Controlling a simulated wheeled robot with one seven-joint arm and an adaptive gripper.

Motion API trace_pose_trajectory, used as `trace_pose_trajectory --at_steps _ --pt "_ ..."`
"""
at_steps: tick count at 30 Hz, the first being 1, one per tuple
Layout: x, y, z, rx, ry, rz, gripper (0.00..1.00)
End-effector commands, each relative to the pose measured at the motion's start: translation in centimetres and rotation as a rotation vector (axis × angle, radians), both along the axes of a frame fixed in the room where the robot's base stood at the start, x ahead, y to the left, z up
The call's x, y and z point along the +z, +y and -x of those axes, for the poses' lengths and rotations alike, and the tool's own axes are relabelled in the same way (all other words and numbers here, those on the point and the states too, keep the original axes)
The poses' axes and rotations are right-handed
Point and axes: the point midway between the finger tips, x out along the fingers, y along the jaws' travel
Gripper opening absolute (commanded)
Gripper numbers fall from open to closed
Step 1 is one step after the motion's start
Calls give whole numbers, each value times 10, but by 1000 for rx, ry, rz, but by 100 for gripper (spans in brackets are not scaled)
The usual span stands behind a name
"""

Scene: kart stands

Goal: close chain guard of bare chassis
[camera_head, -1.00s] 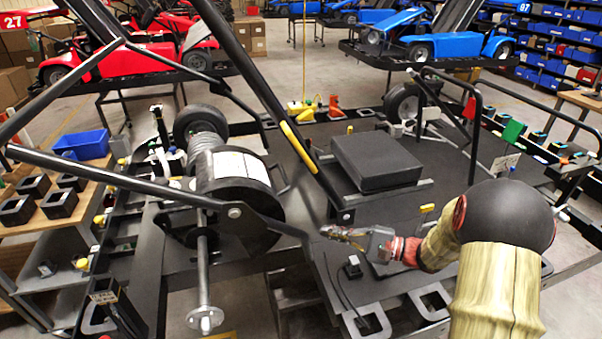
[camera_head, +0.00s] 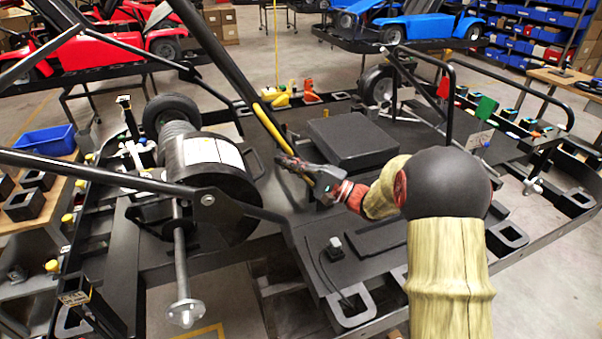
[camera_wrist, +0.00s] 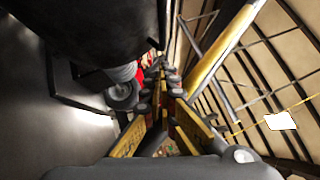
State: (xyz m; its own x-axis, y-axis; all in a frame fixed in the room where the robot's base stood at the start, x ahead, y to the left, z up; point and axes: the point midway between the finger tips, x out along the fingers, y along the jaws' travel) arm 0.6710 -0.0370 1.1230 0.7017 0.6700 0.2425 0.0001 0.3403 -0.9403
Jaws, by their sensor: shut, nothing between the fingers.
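The bare chassis (camera_head: 395,215) is a dark, flat frame spread in front of me. A black drum-shaped housing (camera_head: 240,190) with a pale label sits on its left side; I cannot tell for sure whether this is the chain guard or how far it is closed. A sloping black bar with a yellow grip (camera_head: 268,120) rises beside it. My gripper (camera_head: 283,161) is shut and empty, fingers pointing left, by the lower bar and right of the drum. In the wrist view, the closed fingers (camera_wrist: 166,80) lie between a dark rounded body (camera_wrist: 85,30) and the yellow-marked bar (camera_wrist: 228,45). Contact is unclear.
A black box-like seat pad (camera_head: 352,140) lies beyond my gripper. Black hoop rails (camera_head: 455,72) stand at the right. A metal axle (camera_head: 181,260) sticks out toward me below the drum. A blue bin (camera_head: 45,140) is on the left table. Karts stand behind.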

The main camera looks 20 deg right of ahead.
Motion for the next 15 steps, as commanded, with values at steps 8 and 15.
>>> trace_pose_trajectory --at_steps 8,15 --pt "10 30 3 2 1 0 0" --pt "12 33 2 -1 0 0 0"
